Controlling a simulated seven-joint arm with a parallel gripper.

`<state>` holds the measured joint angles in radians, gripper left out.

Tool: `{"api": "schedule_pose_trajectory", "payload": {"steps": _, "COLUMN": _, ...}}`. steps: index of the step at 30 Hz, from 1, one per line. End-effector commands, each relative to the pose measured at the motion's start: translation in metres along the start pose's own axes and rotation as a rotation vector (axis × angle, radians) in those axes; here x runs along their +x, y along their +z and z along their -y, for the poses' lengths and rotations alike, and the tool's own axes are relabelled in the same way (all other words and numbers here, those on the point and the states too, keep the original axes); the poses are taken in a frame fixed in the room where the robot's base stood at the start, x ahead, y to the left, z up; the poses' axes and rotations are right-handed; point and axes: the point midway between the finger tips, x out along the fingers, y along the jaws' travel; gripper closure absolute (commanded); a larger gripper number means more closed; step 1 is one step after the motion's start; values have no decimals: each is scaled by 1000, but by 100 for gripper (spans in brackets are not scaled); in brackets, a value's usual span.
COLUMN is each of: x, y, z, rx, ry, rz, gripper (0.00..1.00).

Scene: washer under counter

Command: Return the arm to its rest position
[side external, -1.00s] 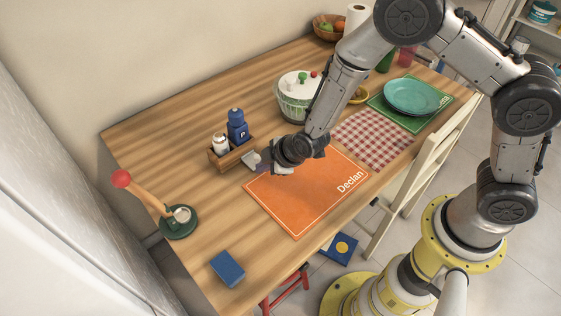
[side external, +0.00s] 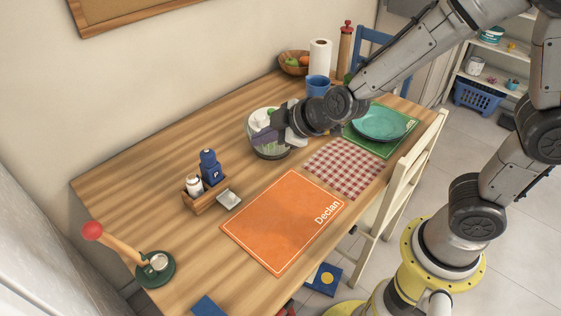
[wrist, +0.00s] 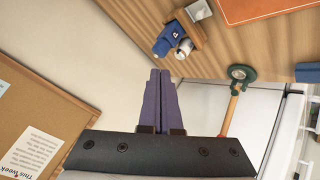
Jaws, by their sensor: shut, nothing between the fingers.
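My gripper (side external: 262,137) is raised above the table in the side view, in front of the white-and-green lidded pot (side external: 264,122), partly hiding it. In the wrist view its purple fingers (wrist: 159,82) are together with nothing between them. My arm reaches in from the upper right, and the gripper points left toward the wall.
A corkboard (wrist: 35,120) hangs on the wall. A chair (side external: 395,190) stands at the front.

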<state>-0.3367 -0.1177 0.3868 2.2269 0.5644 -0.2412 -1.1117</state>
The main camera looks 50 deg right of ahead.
Motion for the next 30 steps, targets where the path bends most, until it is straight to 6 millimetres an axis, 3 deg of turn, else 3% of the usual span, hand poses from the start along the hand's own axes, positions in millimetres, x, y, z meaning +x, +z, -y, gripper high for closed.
{"api": "schedule_pose_trajectory", "payload": {"steps": 1, "x": -25, "y": -7, "z": -22, "rx": 42, "ry": 25, "rz": -35, "gripper": 100}}
{"api": "schedule_pose_trajectory", "payload": {"steps": 3, "x": -58, "y": -10, "z": -40, "rx": 98, "ry": 35, "rz": -66, "gripper": 100}}
{"api": "schedule_pose_trajectory", "payload": {"steps": 7, "x": -120, "y": -2, "z": -56, "rx": 214, "ry": 34, "rz": -84, "gripper": 100}}
{"api": "schedule_pose_trajectory", "payload": {"steps": 12, "x": -194, "y": 39, "z": -46, "rx": 400, "ry": 24, "rz": -1, "gripper": 100}}
{"api": "schedule_pose_trajectory", "payload": {"steps": 15, "x": -222, "y": 71, "z": -28, "rx": 520, "ry": 14, "rz": 103, "gripper": 100}}
{"api": "schedule_pose_trajectory", "payload": {"steps": 21, "x": -240, "y": 122, "z": 7, "rx": 714, "ry": -20, "rz": 344, "gripper": 100}}
{"api": "schedule_pose_trajectory", "payload": {"steps": 30, "x": -243, "y": 129, "z": 13, "rx": 788, "ry": -22, "rz": 393, "gripper": 100}}
